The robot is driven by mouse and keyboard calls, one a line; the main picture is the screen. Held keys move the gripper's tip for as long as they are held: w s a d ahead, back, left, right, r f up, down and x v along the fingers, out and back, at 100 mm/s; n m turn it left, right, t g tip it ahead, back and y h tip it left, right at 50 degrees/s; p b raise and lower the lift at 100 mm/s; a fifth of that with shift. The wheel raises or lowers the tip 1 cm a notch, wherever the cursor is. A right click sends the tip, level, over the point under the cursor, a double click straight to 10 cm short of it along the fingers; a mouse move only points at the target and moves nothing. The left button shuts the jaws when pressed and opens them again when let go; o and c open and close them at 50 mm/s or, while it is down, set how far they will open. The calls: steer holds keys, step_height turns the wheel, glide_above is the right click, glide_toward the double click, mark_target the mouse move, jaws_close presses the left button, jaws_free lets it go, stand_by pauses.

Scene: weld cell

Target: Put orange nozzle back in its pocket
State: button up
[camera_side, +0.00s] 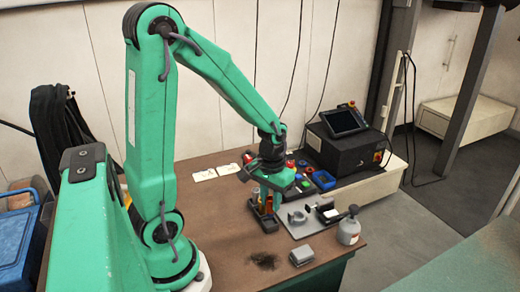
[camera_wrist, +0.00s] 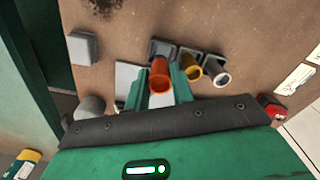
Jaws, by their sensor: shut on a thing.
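My gripper (camera_wrist: 160,70) is shut on the orange nozzle (camera_wrist: 160,77), which sits between the two green fingers in the wrist view. The dark nozzle rack (camera_wrist: 160,47) has its end pocket just beyond the held nozzle. A yellow-brown nozzle (camera_wrist: 190,68) and a pale grey nozzle (camera_wrist: 217,75) stand in the pockets to the right. In the side view my gripper (camera_side: 267,196) points down over the rack (camera_side: 265,224), with orange showing between the fingers. Whether the nozzle's lower end is inside the pocket cannot be told.
Beside the rack lies a grey plate (camera_side: 302,228) with a clamp fixture. A grey bottle (camera_side: 349,230) and a grey block (camera_side: 302,256) stand near the front edge.

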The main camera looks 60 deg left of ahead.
mark_target(270, 210)
steer(key=shift+f, duration=0.15)
steer(key=shift+f, duration=1.9)
steer(key=shift+f, duration=0.15)
steer(key=o, duration=0.7)
steer(key=shift+r, duration=6.15)
steer(key=shift+r, duration=0.1)
